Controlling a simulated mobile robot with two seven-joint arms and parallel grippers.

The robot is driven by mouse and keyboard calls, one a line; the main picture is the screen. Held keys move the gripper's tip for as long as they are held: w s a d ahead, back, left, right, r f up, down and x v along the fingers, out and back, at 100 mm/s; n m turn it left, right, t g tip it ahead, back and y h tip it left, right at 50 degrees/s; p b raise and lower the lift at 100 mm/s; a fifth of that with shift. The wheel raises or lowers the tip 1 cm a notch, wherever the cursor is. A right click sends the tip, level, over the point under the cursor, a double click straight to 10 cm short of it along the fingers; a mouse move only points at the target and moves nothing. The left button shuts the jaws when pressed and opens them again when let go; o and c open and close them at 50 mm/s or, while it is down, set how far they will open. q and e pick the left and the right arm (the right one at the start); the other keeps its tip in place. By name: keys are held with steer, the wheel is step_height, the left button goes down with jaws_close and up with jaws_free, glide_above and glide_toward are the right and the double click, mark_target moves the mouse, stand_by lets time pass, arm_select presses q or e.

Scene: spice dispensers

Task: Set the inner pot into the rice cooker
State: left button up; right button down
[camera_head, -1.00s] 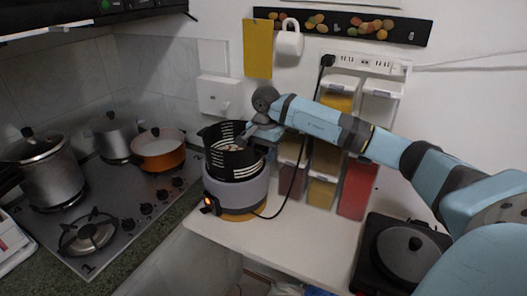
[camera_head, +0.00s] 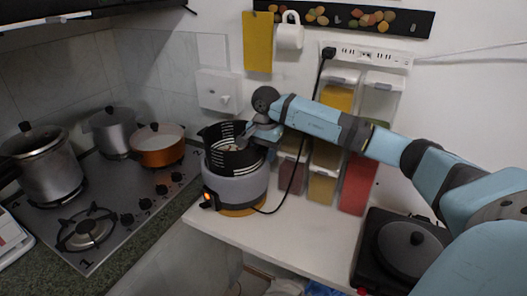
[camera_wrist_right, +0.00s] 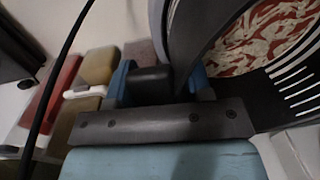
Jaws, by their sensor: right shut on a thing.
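The inner pot (camera_head: 233,158) is a black basket with slotted walls and shows in the head view. It is upright over the rice cooker (camera_head: 236,190), a grey body with an orange base on the white counter. The pot's lower part overlaps the cooker's top; how deep it sits is hidden. My right gripper (camera_head: 250,132) is shut on the pot's right rim. In the right wrist view, the gripper (camera_wrist_right: 155,85) and the pot's dark wall (camera_wrist_right: 235,75) are close up, with a red-and-white pattern inside the pot. My left gripper is not in view.
A black cord (camera_head: 288,185) runs from the wall socket strip (camera_head: 365,54) down by the cooker. Spice dispensers (camera_head: 357,185) stand behind my right arm. The stove (camera_head: 125,205) with several pots is on the left, and a black hot plate with a lid (camera_head: 405,248) on the right.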

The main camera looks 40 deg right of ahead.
mark_target(264, 168)
steer(key=shift+f+b, duration=1.5)
steer(key=shift+f, duration=0.7)
steer(key=shift+f+b, duration=0.55)
steer(key=shift+f, duration=0.3)
steer(key=shift+c, duration=2.3)
jaws_free()
steer(key=shift+s+f, duration=0.1)
steer(key=shift+f, duration=0.05)
steer(key=r, duration=1.4)
steer(key=shift+s+d+b, duration=0.1)
steer(key=shift+s+b, duration=0.15)
steer(key=shift+b, duration=0.05)
